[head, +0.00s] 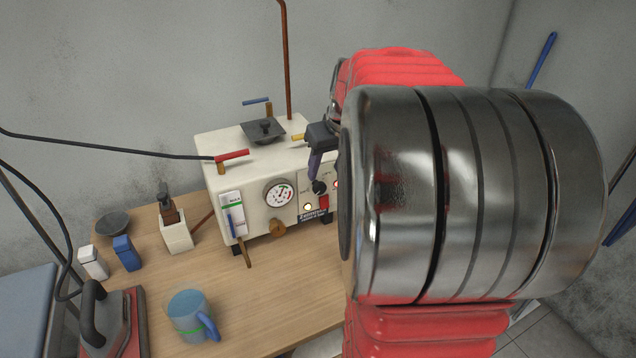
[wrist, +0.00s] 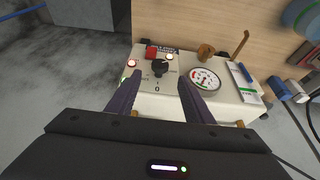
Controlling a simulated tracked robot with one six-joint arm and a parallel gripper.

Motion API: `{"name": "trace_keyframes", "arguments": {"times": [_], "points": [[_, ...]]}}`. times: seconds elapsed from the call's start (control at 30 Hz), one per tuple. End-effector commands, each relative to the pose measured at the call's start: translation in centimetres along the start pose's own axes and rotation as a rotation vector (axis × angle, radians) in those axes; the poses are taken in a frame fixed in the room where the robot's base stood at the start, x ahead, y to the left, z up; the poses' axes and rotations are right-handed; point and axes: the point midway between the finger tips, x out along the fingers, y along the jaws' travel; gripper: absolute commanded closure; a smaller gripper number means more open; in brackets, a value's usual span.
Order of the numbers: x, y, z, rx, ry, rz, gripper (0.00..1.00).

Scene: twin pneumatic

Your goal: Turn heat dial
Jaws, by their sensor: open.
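The heat dial, a black knob (head: 320,187), is on the front panel of a cream machine (head: 256,222), right of a round gauge (head: 279,193). In the wrist view the dial (wrist: 160,67) shows with markings around it, and the panel appears upside down. My gripper (head: 316,164) is open in front of the machine's upper right. In the wrist view its two purple fingers (wrist: 158,82) are spread to either side of the dial, with a gap on both sides. The dial appears ungripped. I cannot tell how far the fingertips are from the panel.
A red switch (wrist: 151,52) and lit lamps are close to the dial. A brass knob (head: 277,227) is below the gauge. My arm hides the table's right side.

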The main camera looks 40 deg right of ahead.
Motion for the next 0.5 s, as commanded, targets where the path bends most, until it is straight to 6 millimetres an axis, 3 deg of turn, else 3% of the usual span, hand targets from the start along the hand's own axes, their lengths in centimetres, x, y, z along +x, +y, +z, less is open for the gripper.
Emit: {"name": "trace_keyframes", "arguments": {"times": [0.3, 0.5], "points": [[5.0, -0.1, 0.1, 0.000, -0.003, -0.002, 0.53], [7.3, 0.0, 0.0, 0.000, -0.001, -0.001, 0.53]]}}
